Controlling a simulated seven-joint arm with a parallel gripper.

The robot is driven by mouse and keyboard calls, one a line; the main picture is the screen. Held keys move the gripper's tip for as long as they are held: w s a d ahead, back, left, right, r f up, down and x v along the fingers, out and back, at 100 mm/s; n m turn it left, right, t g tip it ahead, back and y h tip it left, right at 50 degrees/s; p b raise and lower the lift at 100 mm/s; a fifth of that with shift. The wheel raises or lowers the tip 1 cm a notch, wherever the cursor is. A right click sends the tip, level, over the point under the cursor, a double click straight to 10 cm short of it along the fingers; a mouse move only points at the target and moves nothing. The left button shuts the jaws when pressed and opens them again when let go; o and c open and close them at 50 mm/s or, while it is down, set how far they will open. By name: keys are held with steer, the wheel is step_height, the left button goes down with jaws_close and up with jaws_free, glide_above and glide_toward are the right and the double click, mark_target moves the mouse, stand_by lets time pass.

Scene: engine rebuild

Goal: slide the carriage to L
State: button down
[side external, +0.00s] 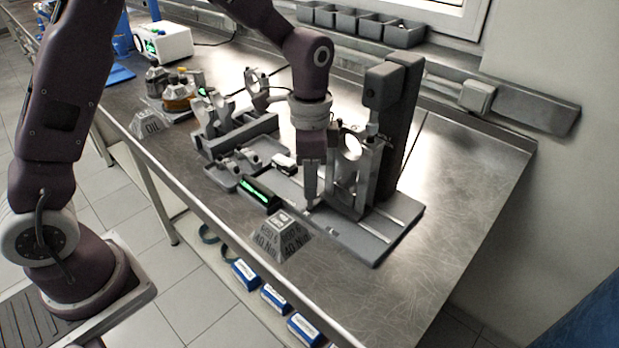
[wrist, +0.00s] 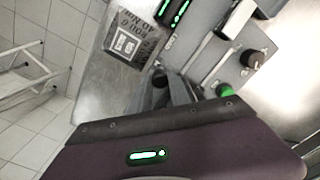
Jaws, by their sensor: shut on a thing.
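The carriage (side external: 345,178) is a grey upright fixture with a round opening, standing on a slotted grey base plate (side external: 372,243). My gripper (side external: 311,203) points down at the carriage's left front side, low over the plate. It is shut on a small part there that looks like the carriage's handle; the fingers mostly hide the grip. In the wrist view, my grey fingers (wrist: 178,90) reach down beside a dark knob (wrist: 160,77). A green knob (wrist: 223,90) and a black knob (wrist: 257,58) are on the plate side. I cannot make out an L mark.
A tall dark column (side external: 398,125) rises behind the carriage. A lettered block (side external: 282,236) and a green-lit display (side external: 259,194) lie close to the left of my gripper. A grey fixture (side external: 235,138) with brackets stands farther left. The right end of the bench is clear.

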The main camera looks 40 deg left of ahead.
steer(key=d, duration=0.7)
steer(key=shift+d, duration=0.1)
steer(key=c, duration=1.2)
jaws_free()
step_height(320, 180, up, 7)
